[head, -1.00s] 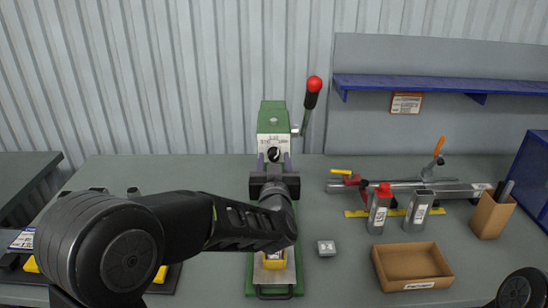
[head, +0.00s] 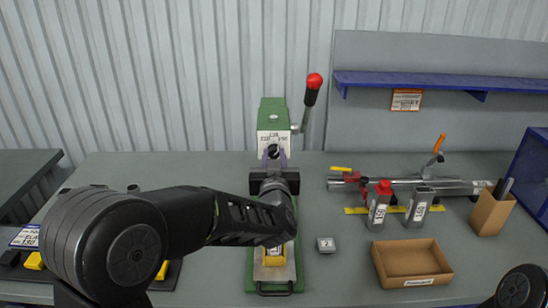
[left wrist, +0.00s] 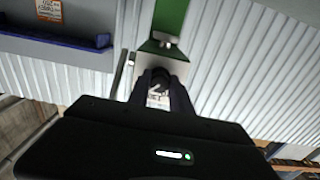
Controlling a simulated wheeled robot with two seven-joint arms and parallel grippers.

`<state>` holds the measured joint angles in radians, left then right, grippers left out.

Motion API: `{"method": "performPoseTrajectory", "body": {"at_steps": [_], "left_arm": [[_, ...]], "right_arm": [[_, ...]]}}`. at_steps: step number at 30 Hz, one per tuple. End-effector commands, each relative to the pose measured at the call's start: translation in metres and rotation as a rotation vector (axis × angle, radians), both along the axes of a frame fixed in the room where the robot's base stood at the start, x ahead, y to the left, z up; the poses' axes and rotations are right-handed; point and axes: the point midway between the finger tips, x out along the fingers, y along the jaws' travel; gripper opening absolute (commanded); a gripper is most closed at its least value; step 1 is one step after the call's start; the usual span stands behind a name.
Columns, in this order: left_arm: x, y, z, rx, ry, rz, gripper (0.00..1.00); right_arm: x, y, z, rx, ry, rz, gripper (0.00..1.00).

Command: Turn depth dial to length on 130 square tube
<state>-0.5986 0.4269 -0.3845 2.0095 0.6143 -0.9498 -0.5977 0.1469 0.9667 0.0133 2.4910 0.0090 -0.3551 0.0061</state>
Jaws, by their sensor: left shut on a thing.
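The green press (head: 273,110) stands upright at the middle of the table, with a white scale plate (head: 274,137) on its front. Small numbers are printed on the plate, too fine to read surely. A dark depth dial (head: 273,153) sits below them. My left gripper (head: 274,165) is shut on the dial from the front. In the left wrist view the dial (left wrist: 159,80) sits between my finger tips. Two square tubes, one with a red top (head: 379,206) and one plain grey (head: 419,206), stand at the right with labels I cannot read surely. My right gripper is out of view.
A red-knobbed lever (head: 313,92) rises at the press's right. A small grey block (head: 326,245) and a cardboard tray (head: 412,262) lie right of the base. Long rails (head: 410,186), a yellow strip and a brown holder (head: 488,213) are further right. A blue shelf (head: 440,84) hangs behind.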

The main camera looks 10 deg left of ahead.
Motion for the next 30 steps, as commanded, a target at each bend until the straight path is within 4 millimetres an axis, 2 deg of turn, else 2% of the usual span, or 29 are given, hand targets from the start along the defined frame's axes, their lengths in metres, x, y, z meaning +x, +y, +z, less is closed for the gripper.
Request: {"method": "performPoseTrajectory", "body": {"at_steps": [14, 20, 30], "left_arm": [[0.000, 0.000, -0.003, -0.049, -0.013, 0.000, 0.00], [0.000, 0.000, -0.004, -0.149, -0.039, 0.000, 0.00], [0.000, 0.000, -0.005, -0.411, -0.107, 0.001, 0.00]], "right_arm": [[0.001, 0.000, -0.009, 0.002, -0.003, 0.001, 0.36], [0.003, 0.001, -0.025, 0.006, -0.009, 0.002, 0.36], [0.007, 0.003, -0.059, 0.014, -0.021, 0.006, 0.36]]}}
